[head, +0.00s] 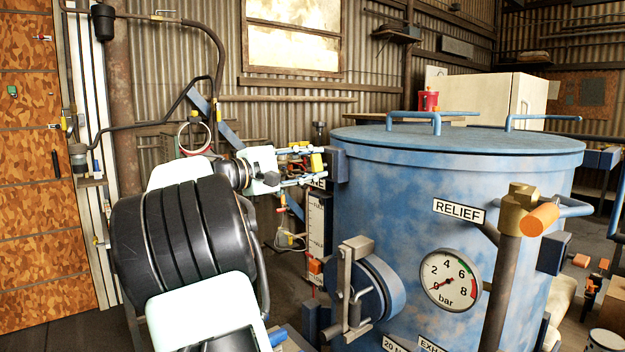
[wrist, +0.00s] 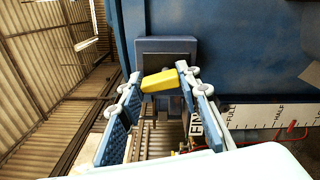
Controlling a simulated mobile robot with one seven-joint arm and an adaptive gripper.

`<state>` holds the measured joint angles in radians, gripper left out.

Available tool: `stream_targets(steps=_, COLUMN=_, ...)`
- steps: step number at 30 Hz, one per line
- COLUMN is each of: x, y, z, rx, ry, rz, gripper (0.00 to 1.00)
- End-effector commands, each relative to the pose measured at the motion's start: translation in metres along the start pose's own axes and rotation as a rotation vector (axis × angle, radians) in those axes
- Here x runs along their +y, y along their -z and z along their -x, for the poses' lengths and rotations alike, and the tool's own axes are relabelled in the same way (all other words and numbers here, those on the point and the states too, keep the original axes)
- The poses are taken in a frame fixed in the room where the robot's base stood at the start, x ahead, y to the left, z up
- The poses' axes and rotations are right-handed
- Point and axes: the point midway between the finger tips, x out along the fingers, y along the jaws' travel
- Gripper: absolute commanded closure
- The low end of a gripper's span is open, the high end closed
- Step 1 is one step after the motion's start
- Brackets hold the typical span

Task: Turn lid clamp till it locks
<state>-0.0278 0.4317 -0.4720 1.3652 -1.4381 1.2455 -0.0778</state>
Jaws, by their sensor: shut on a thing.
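The blue pot (head: 400,230) stands on the right in the head view, with its round lid (head: 470,143) resting flat on top. A dark blue clamp block (head: 338,164) sits at the pot's left side just below the lid's rim; it also shows in the wrist view (wrist: 165,47). A yellow clamp grip (wrist: 160,80) sticks out from it. My gripper (wrist: 160,82) has one finger on each side of the yellow grip and is shut on it. In the head view my gripper (head: 303,166) reaches the clamp from the left. The clamp's inner catch is hidden.
A brown relief pipe (head: 500,280) with an orange handle (head: 540,219) stands in front of the pot. A pressure gauge (head: 450,280) and a round side hatch (head: 365,290) stick out from its wall. A level scale (head: 319,225) hangs close below my gripper.

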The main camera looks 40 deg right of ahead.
Motion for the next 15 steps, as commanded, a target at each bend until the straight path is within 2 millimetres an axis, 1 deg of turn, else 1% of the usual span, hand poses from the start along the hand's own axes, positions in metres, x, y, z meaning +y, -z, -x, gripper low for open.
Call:
stream_targets(steps=1, x=-0.0047, y=0.0011, z=0.0004, rx=0.001, ry=0.0, rz=-0.04, gripper=0.93)
stream_targets(steps=6, x=-0.0033, y=-0.0004, z=0.0003, rx=0.0, ry=-0.001, rz=-0.151, gripper=0.93)
stream_targets(steps=15, x=-0.0017, y=-0.0016, z=0.0004, rx=0.0, ry=0.001, rz=-0.261, gripper=0.93)
